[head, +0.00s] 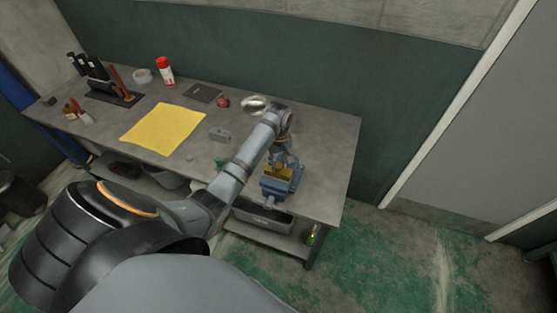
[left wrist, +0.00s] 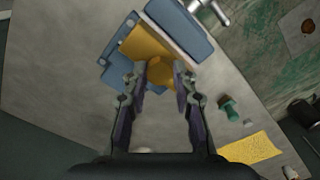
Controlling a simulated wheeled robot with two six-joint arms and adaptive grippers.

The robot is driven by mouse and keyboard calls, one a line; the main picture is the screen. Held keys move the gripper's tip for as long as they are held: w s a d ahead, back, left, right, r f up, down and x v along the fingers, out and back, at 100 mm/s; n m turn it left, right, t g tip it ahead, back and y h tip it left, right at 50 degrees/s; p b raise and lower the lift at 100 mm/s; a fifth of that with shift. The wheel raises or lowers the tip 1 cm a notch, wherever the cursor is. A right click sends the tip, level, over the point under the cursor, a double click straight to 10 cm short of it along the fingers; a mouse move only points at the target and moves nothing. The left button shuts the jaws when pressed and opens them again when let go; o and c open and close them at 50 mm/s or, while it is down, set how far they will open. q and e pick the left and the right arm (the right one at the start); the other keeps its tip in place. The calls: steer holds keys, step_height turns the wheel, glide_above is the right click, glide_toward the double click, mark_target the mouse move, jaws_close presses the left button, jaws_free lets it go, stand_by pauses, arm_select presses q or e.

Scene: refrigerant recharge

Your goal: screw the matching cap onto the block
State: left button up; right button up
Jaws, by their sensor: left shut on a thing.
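A brass-yellow block (head: 284,174) is clamped in a blue vise (head: 272,187) near the right end of the bench. In the left wrist view the block (left wrist: 143,43) sits between the blue vise jaws (left wrist: 180,25). My left gripper (head: 285,160) reaches down over the block. In the left wrist view its fingers are shut on a brass hexagonal cap (left wrist: 159,73), which overlaps the block. I cannot tell whether the cap's underside touches the block or how its threads sit. My right gripper is in neither view.
A green piece (head: 219,162) lies left of the vise, also in the left wrist view (left wrist: 228,108). A grey block (head: 219,134), yellow cloth (head: 163,128), red-and-white can (head: 165,71) and shiny bowl (head: 255,104) are on the bench (head: 325,139).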

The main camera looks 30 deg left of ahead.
arm_select(q)
steer(key=m, duration=0.4)
steer(key=shift+m, duration=0.3)
steer(key=m, duration=0.3)
steer(key=shift+f, duration=0.1)
steer(key=shift+m, duration=0.3)
steer(key=shift+m, duration=0.6)
steer(key=m, duration=0.2)
steer(key=shift+m, duration=0.3)
